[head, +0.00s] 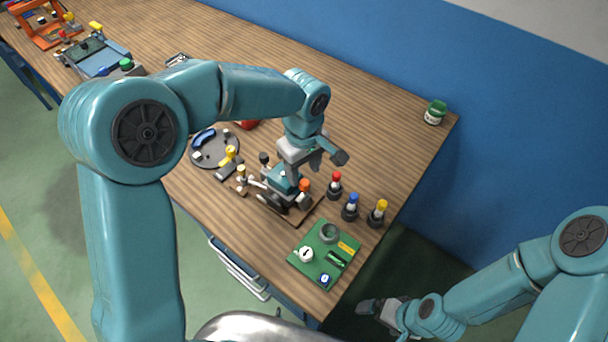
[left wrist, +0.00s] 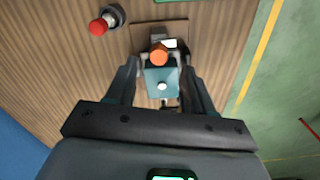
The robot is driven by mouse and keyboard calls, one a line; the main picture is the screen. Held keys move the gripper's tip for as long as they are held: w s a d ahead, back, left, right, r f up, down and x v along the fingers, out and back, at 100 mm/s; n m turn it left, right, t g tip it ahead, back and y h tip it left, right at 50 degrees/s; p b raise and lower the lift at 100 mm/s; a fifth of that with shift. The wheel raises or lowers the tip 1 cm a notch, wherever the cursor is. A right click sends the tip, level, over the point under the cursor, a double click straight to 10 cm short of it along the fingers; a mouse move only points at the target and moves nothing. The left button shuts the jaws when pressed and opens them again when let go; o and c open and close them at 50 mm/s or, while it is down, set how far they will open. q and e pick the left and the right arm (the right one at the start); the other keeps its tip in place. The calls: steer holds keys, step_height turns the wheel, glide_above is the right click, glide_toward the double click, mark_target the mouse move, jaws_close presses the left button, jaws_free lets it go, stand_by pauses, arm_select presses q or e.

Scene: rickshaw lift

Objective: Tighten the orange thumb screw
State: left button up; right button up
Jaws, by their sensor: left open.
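The orange thumb screw (head: 305,185) stands on a small teal rickshaw model (head: 284,179) with dark wheels, on the wooden table. My left gripper (head: 322,160) hangs above the model and is open. In the left wrist view the orange screw (left wrist: 159,54) shows a round knob just beyond the open fingers, near the midline between them. The teal body (left wrist: 161,82) shows between the fingers. I see no contact between fingers and screw. My right gripper (head: 377,307) is low beyond the table's front right edge, away from the model; its jaws are too unclear to read.
Red (head: 335,184), blue (head: 350,206) and yellow-topped pegs (head: 378,212) stand right of the model. A green board (head: 325,254) lies in front. A round grey plate (head: 214,148) lies to the left. A green jar (head: 435,112) stands at the far right corner.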

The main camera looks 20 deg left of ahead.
mark_target(305, 182)
arm_select(q)
steer(key=f, duration=0.3)
steer(key=shift+d, duration=0.2)
steer(key=shift+s+a+f, duration=0.15)
steer(key=shift+f, duration=0.45)
steer(key=shift+w+f, duration=0.1)
steer(key=shift+w, duration=0.15)
steer(key=shift+s, duration=0.2)
steer(key=c, duration=0.8)
steer(key=shift+w, duration=0.1)
jaws_close()
